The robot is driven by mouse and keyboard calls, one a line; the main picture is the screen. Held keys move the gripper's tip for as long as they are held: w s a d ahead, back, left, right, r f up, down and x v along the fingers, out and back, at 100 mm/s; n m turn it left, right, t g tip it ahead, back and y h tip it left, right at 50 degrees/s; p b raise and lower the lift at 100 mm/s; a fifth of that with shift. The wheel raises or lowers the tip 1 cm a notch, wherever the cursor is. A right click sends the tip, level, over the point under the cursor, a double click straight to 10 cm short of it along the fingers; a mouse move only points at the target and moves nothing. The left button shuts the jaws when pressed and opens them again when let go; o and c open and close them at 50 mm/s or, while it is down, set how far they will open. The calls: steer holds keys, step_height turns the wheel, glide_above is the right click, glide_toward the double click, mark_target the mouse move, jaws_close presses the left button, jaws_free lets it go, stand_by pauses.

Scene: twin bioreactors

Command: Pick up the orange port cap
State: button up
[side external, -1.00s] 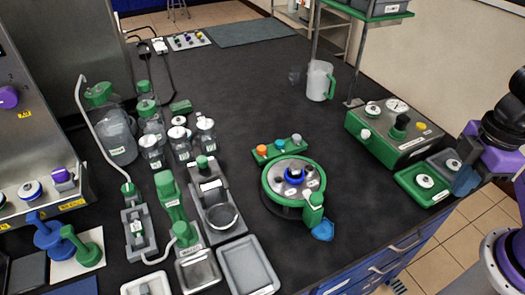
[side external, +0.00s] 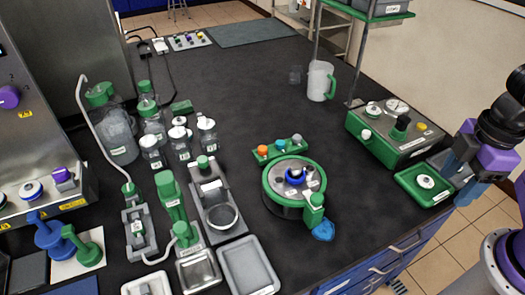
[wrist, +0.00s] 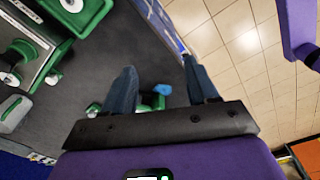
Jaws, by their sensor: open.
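The orange port cap (side external: 262,149) sits at the left end of a small green rack (side external: 270,157), beside a teal cap (side external: 280,144) and a grey cap (side external: 297,138). The rack stands just behind the round green-rimmed bioreactor lid (side external: 272,177). My gripper (side external: 461,170) is at the right edge of the bench, far to the right of the cap. In the wrist view my gripper (wrist: 162,84) shows two blue fingers spread apart with nothing held between them. I cannot make out the orange cap in the wrist view.
A green tray (side external: 408,190) and a green-based control box (side external: 368,139) stand close to my gripper. A blue piece (side external: 323,231) lies at the vessel's front. A jug (side external: 319,82) stands behind. Bare bench lies between the rack and the control box.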

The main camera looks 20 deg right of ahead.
steer(key=w+a+t+y, duration=0.2)
steer(key=w+a+t, duration=0.15)
steer(key=w, duration=1.25)
steer(key=w+a+t+y, duration=0.3)
steer(key=w+a, duration=0.2)
steer(key=w, duration=1)
steer(key=w+f+n+y, duration=0.2)
steer(key=w+f+y, duration=0.15)
steer(key=w, duration=0.25)
steer(key=n+g+y, duration=0.1)
steer(key=g+y, duration=0.2)
steer(key=g, duration=0.2)
glide_toward(265, 148)
steer(key=x, duration=0.3)
steer(key=shift+s+a+t, duration=0.1)
steer(key=shift+a+t, duration=0.15)
steer(key=shift+a, duration=0.25)
steer(key=shift+x, duration=2.7)
steer(key=shift+d+f, duration=0.1)
steer(key=shift+f, duration=0.05)
steer(key=shift+d, duration=0.1)
jaws_close()
